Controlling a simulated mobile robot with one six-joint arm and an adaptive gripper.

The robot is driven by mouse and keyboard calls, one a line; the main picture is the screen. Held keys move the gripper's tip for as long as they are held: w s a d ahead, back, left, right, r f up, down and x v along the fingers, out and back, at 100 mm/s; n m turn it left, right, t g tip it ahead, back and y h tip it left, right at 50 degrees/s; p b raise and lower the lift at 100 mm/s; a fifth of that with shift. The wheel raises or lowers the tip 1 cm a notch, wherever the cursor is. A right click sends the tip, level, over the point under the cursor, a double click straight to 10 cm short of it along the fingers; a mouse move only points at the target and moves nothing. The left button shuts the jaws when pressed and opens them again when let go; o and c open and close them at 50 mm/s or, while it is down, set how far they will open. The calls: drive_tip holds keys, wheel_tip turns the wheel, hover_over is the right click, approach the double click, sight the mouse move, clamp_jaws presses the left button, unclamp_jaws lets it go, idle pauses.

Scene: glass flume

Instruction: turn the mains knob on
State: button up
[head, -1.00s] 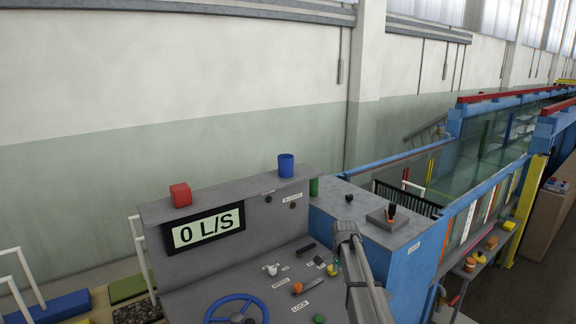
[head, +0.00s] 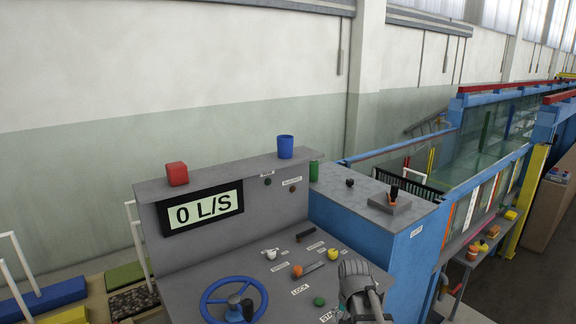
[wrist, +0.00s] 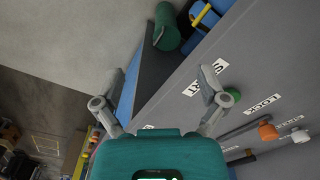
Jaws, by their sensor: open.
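The grey control console (head: 228,255) carries several knobs and labels. A white knob (head: 270,254) and a yellow knob (head: 305,254) sit on its sloped top; the white one also shows in the wrist view (wrist: 300,135). A dark knob (head: 267,182) and a brownish one (head: 293,188) are on the upright panel. Most small labels are unreadable, so I cannot tell which is the mains knob. The display (head: 202,209) reads 0 L/S. My gripper (wrist: 162,82) is open and empty, above the console's right edge near the START label (wrist: 192,86), apart from the knobs.
A blue handwheel (head: 234,300), an orange lever knob (head: 297,271) and a green button (head: 319,301) are on the console. A red block (head: 177,174) and blue cup (head: 286,147) stand on its top ledge. A blue cabinet (head: 410,255) adjoins it at right.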

drive_tip(key=s+f+n+b, duration=0.2)
drive_tip(key=s+n, duration=0.2)
drive_tip(key=s, duration=0.4)
drive_tip(key=shift+s+f, duration=0.15)
drive_tip(key=shift+f, duration=0.25)
drive_tip(key=shift+c, duration=0.2)
